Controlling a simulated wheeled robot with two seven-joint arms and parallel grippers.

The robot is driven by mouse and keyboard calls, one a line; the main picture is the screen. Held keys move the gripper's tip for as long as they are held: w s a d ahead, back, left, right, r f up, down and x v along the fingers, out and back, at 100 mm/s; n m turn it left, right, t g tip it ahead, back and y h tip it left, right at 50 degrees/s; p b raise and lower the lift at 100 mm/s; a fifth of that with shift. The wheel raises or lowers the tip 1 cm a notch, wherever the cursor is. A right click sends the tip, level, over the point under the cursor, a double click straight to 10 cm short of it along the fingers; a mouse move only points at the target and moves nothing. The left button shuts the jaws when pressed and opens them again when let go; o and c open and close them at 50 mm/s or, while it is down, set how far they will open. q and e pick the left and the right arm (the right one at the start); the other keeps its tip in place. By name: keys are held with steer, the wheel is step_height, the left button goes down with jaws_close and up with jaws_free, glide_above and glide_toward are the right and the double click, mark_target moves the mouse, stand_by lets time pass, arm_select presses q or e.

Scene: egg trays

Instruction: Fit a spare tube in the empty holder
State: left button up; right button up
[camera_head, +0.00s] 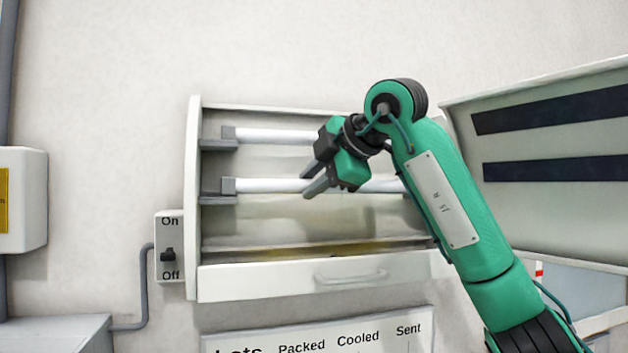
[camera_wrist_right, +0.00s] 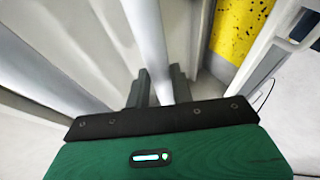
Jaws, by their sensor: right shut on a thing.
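Two white tubes lie level in the open wall cabinet (camera_head: 193,215). The upper tube (camera_head: 272,136) meets a grey holder (camera_head: 221,140) at its left end; my arm hides its right part. The lower tube (camera_head: 268,185) lines up with a second grey holder (camera_head: 221,189) at its left end; whether it is fully seated I cannot tell. My right gripper (camera_head: 311,180) is shut on the lower tube near its middle. In the right wrist view the tube (camera_wrist_right: 147,35) passes between the two fingers (camera_wrist_right: 156,88). My left gripper is out of view.
An On/Off switch (camera_head: 168,255) is left of the cabinet, its lever near the middle. The cabinet's raised door (camera_head: 560,215) stands open at the right. A handled front panel (camera_head: 250,280) runs below the tubes, above a lettered board (camera_head: 370,343).

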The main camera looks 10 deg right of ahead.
steer(key=shift+f, duration=0.2)
steer(key=o, duration=0.9)
steer(key=shift+c, duration=0.2)
steer(key=b+v, duration=0.5)
steer(key=v, duration=0.9)
steer(key=shift+a, duration=0.15)
